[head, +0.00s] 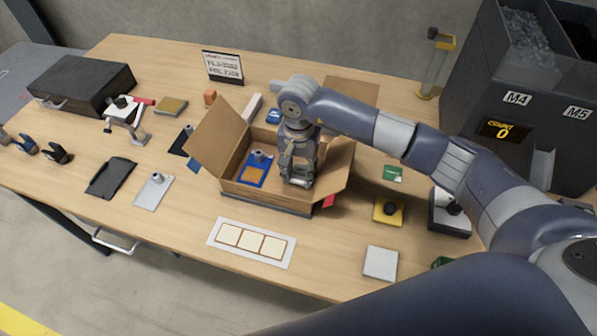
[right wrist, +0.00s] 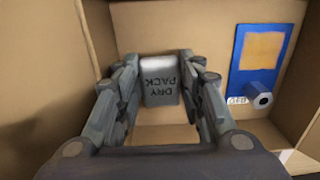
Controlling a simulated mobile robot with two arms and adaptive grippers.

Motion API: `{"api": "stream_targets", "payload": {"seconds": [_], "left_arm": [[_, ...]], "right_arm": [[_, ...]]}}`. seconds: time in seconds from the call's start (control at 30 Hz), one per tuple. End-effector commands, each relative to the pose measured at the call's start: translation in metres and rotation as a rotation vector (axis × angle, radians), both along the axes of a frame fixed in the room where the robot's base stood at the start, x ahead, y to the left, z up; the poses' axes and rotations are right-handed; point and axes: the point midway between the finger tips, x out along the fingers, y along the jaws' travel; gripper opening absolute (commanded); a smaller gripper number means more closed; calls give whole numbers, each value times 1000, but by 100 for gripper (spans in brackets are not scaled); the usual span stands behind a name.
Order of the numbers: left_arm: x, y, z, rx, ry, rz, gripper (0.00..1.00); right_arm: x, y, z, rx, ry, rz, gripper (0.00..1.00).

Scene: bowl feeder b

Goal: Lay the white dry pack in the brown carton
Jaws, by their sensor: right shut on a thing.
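The brown carton (head: 262,202) stands open on the table with its flaps spread; its inside wall fills much of the right wrist view (right wrist: 205,25). My right gripper (head: 298,178) reaches down into the right half of the carton. In the right wrist view its fingers (right wrist: 162,85) are shut on the white dry pack (right wrist: 160,82), which looks grey in shadow with its lettering upside down. Whether the pack touches the carton floor cannot be told. My left gripper is not in view.
A blue card with an orange patch (head: 254,170) lies in the left half of the carton. A white sheet with three squares (head: 252,242) lies in front of it. A yellow block (head: 388,211) and a dark-based device (head: 449,213) stand to the right.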

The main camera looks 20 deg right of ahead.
Motion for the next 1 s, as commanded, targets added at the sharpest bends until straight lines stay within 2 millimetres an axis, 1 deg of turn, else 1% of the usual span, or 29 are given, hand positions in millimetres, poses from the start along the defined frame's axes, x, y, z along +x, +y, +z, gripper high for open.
{"api": "stream_targets", "payload": {"seconds": [0.03,0.13,0.33,0.47,0.5,0.53,0.83,0.97,1.0], "left_arm": [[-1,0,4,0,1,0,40],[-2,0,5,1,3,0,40],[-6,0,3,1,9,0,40],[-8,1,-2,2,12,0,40],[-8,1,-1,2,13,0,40],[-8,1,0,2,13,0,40],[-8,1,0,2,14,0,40],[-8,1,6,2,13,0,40],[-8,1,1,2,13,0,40]], "right_arm": [[-1,0,-6,1,4,-1,16],[0,0,-15,-1,1,0,16],[0,0,-16,-1,-1,0,16],[0,0,-19,0,-2,0,16],[0,0,-18,0,-1,0,40],[0,0,-18,0,-1,0,44],[0,0,-17,0,0,0,44],[0,0,-12,0,0,0,44],[1,0,-9,0,-4,1,44]]}}
